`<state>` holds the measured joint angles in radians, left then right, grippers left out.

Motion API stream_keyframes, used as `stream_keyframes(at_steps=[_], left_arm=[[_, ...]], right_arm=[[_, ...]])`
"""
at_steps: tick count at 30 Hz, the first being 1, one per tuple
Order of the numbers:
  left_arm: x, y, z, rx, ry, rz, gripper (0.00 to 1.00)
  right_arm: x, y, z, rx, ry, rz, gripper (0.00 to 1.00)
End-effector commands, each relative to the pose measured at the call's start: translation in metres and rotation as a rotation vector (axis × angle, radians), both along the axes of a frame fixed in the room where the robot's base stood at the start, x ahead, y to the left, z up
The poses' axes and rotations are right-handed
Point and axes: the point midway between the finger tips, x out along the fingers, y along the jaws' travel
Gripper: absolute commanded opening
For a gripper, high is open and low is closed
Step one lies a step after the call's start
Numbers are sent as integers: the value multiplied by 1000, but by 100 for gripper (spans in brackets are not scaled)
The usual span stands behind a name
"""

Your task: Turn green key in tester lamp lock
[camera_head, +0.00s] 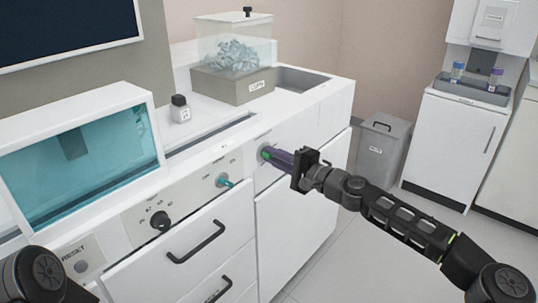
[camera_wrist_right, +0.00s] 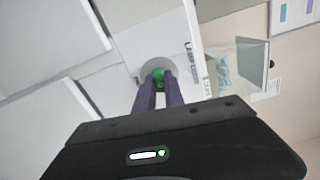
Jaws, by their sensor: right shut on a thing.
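The green key (camera_wrist_right: 158,78) sits at the round grey lamp lock (camera_wrist_right: 147,68) in the right wrist view. In the head view only a little green of the key (camera_head: 266,155) shows, at the lock on the white front panel. My right gripper (camera_head: 270,156) reaches in from the right and is shut on the key; its two purple fingers (camera_wrist_right: 160,95) lie on either side of it. The fingers hide part of the key and lock. My left arm shows only at the lower left corner; its gripper is out of view.
A teal key or knob (camera_head: 223,181) and a black dial (camera_head: 160,220) are on the panel to the left. Drawers with black handles (camera_head: 196,243) lie below. A glass-fronted tank (camera_head: 85,160), a small bottle (camera_head: 180,108) and a clear box (camera_head: 233,50) stand above. A grey bin (camera_head: 381,148) stands behind.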

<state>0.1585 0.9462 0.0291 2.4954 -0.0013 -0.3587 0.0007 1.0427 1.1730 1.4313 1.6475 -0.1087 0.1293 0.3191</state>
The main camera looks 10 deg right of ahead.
Motion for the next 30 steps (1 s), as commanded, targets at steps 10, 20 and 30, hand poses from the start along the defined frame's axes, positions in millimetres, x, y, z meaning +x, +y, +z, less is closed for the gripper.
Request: stream_keyframes(at_steps=[10,20,30], left_arm=[[0,0,-7,0,1,0,49],[0,0,-7,0,2,2,49],[0,1,9,1,1,3,49]], right_arm=[[0,2,2,-34,-33,1,26],[0,1,1,-35,-30,1,39],[-4,-3,4,5,4,0,39]])
